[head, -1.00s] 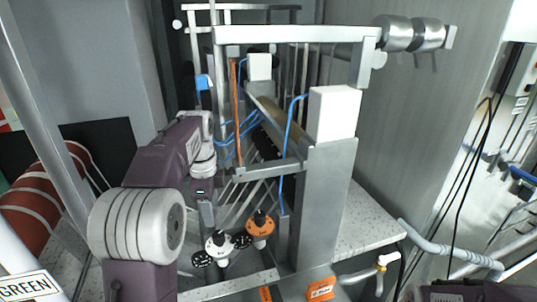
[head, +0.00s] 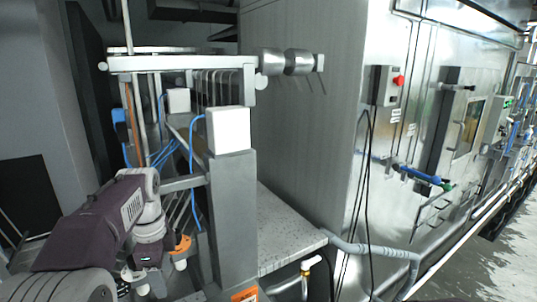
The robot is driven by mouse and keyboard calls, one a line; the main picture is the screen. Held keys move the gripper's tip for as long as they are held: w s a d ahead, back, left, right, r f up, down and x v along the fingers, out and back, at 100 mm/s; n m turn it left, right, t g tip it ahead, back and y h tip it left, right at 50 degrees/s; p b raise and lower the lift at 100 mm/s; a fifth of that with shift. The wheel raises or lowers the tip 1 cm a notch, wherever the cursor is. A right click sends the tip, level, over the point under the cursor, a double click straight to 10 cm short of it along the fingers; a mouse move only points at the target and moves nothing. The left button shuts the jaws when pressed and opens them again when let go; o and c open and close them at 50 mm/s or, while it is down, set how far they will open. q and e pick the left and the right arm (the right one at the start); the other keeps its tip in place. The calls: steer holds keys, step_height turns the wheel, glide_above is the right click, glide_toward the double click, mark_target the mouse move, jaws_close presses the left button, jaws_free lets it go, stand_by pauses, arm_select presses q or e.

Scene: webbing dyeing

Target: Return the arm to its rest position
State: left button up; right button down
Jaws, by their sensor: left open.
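My left arm (head: 95,225), purple and grey, comes in from the lower left. Its wrist bends downward beside the metal frame. My left gripper (head: 146,262) points down at the lower left and is open; its fingertips are hard to make out. No object shows in it. An orange-and-white knob (head: 181,247) is just right of the gripper; I cannot tell whether they touch. My right gripper is not in view.
The metal frame (head: 232,215) with a white box (head: 228,130) and blue hoses stands close to my left arm. A speckled ledge (head: 285,235) lies to its right. A steel cabinet (head: 425,190) and hanging black cables fill the right side. Grey floor shows at far right.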

arm_select(q)
steer(key=s+d+f+n+b, duration=0.2)
steer(key=s+f+n, duration=0.3)
steer(key=f, duration=0.4)
steer(key=s+d+f+n+b, duration=0.3)
steer(key=s+f+n, duration=0.1)
steer(key=f, duration=0.6)
steer(key=s+d+f+n+b, duration=0.2)
steer(key=s+f+n+b, duration=0.1)
steer(key=s+f+n, duration=0.2)
step_height(320, 180, down, 4)
steer(key=shift+s+d+f+n+t+b, duration=0.25)
steer(key=shift+s+n+t+b, duration=0.1)
steer(key=shift+n, duration=0.65)
